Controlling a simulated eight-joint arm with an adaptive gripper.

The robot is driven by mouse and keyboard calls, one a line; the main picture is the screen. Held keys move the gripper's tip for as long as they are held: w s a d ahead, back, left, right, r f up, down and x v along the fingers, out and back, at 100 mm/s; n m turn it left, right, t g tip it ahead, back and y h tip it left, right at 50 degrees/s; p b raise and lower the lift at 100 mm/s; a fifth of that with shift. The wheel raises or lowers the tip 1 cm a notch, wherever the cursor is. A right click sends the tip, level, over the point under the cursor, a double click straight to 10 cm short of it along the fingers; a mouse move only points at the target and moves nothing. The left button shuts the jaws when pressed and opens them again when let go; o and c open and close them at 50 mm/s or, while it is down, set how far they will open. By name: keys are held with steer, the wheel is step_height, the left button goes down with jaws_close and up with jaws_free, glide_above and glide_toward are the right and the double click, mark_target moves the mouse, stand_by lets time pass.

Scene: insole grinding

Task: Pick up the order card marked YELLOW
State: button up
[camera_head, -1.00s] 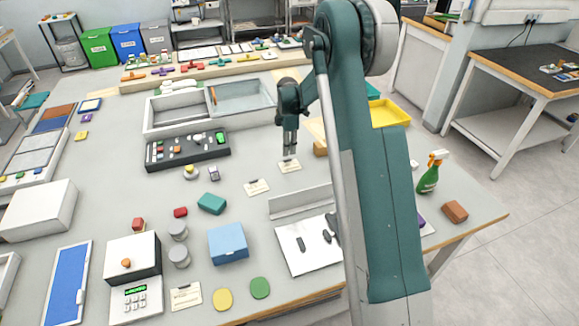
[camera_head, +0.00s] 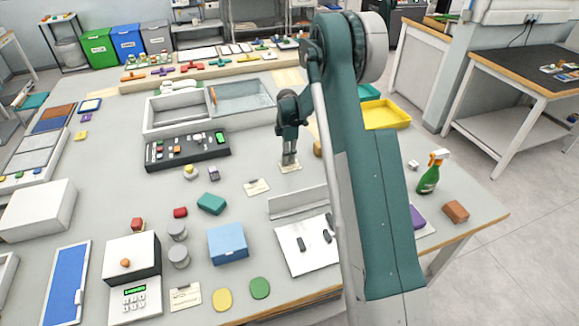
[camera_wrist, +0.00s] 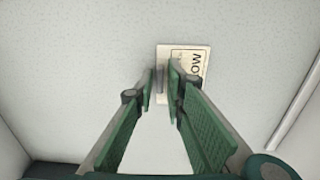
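An order card (camera_head: 285,169) lies on the grey table below my gripper (camera_head: 289,160). In the wrist view the cream card (camera_wrist: 190,66) lies just past the fingertips, with dark letters reading "OW" sideways and the rest hidden by the right finger. My gripper (camera_wrist: 161,82) is partly open, with a narrow gap between its green-padded fingers. A small grey upright part shows in that gap, at the card's left side. I cannot tell whether the fingers touch it. Two more cards lie on the table, one to the left (camera_head: 256,187) and one at the front (camera_head: 186,297).
A grey angled rail (camera_head: 298,203) stands in front of the gripper, with a white sheet (camera_head: 300,257) before it. A black control panel (camera_head: 188,151) and a grey basin (camera_head: 160,116) lie behind to the left. A green spray bottle (camera_head: 429,178) stands at the right.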

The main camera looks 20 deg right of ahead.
stand_by(0.4)
jaws_close()
step_height(320, 180, up, 10)
steer(key=shift+p, duration=0.45)
stand_by(0.3)
steer(key=shift+a, duration=0.1)
stand_by(0.5)
